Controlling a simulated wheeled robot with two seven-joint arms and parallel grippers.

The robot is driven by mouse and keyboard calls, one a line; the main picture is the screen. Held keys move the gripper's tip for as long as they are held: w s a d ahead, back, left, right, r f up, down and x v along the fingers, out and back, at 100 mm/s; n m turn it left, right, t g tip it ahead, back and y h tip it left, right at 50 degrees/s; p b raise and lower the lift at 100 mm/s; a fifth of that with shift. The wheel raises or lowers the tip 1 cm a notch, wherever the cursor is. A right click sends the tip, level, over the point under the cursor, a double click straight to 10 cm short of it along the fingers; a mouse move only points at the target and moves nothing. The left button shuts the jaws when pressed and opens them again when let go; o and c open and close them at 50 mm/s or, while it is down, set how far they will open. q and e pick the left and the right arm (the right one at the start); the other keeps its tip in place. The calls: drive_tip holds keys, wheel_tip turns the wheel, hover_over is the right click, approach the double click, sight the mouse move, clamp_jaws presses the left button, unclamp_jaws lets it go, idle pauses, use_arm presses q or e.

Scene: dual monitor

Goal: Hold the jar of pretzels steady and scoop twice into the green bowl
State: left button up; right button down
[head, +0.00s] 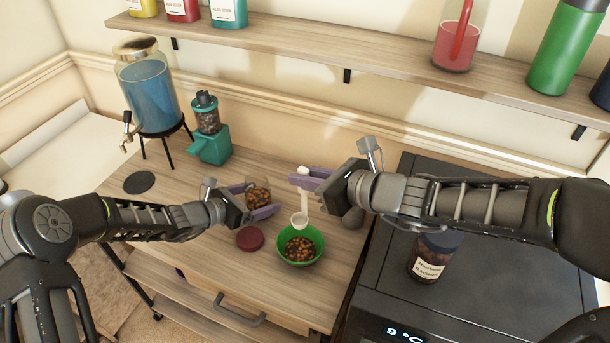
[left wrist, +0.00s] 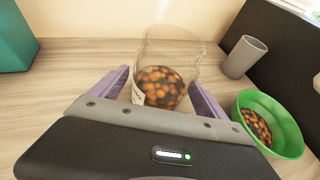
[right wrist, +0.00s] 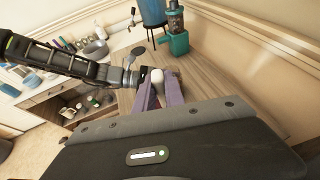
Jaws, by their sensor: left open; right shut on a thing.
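The clear jar of pretzels (head: 259,193), partly filled with brown pieces, stands upright on the wooden counter. My left gripper (head: 254,199) is open with its purple fingers on either side of the jar; the jar also shows between them in the left wrist view (left wrist: 168,55). My right gripper (head: 310,181) is shut on the white scoop (head: 300,219), whose handle end shows in the right wrist view (right wrist: 157,76). The scoop hangs with its cup above the back of the green bowl (head: 300,263). The bowl holds brown pieces. Whether the scoop holds any I cannot tell.
A dark red lid (head: 250,238) lies left of the bowl. A grey cup (left wrist: 244,57) stands behind the bowl. A teal grinder (head: 211,146) and a blue drink dispenser (head: 150,92) stand at back left. A dark-lidded jar (head: 433,258) is on the black appliance at right.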

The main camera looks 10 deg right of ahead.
use_arm(q)
drive_tip(key=v, duration=1.2)
drive_tip(key=shift+a, duration=0.1)
